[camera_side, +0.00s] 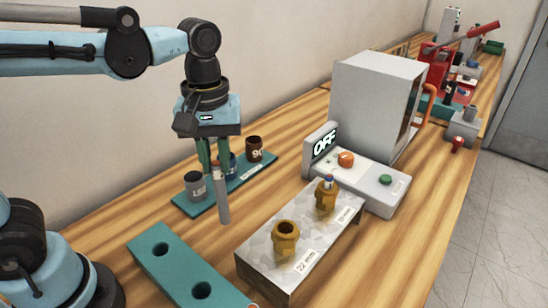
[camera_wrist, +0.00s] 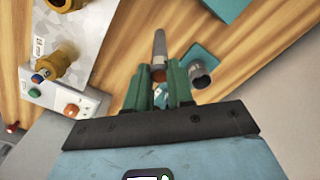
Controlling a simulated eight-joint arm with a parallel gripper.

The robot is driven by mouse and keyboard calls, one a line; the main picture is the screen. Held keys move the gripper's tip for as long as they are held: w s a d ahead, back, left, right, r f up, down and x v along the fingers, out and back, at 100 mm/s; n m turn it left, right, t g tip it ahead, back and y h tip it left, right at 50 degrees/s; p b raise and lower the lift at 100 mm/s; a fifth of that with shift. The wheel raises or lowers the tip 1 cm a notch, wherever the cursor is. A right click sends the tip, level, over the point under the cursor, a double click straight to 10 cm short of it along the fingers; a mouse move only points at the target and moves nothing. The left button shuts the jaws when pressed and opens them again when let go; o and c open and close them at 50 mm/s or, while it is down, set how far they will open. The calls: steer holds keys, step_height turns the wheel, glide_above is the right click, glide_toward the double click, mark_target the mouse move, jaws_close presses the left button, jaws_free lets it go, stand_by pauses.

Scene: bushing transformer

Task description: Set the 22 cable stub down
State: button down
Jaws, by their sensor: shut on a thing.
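The grey cable stub (camera_side: 222,200) hangs upright below my gripper (camera_side: 215,160), whose green fingers are shut on its upper part. No size mark can be read on it. In the wrist view the stub (camera_wrist: 159,46) extends away from between my fingertips (camera_wrist: 159,85), with an orange-brown part near them. The teal block (camera_side: 173,264) with two empty round holes lies at front left, apart from the stub. The brass gland marked 22 mm (camera_side: 286,240) stands open on the grey metal stand (camera_side: 262,265). The stub's lower end is left of this gland and appears clear of it.
A teal rack (camera_side: 228,187) behind the stub holds a grey cup (camera_side: 195,186), a blue item and a brown cup (camera_side: 254,149). A second brass gland (camera_side: 326,196) holds a small blue-and-red-topped piece. A control panel (camera_side: 360,180) with an OFF sign and a grey cabinet (camera_side: 372,105) stand behind.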

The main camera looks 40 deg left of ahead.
steer(key=shift+f, duration=2.05)
steer(key=c, duration=1)
jaws_free()
step_height(320, 180, up, 12)
steer(key=shift+r, duration=0.1)
steer(key=a+f+m+t, duration=0.2)
steer(key=f+m, duration=0.1)
steer(key=a+f+m+t, duration=0.2)
steer(key=f+m, duration=0.1)
steer(key=f, duration=0.1)
steer(key=a+f+m+t, duration=0.2)
steer(key=f+m+t, duration=0.1)
steer(key=f, duration=0.1)
steer(key=shift+s+a+f, duration=0.25)
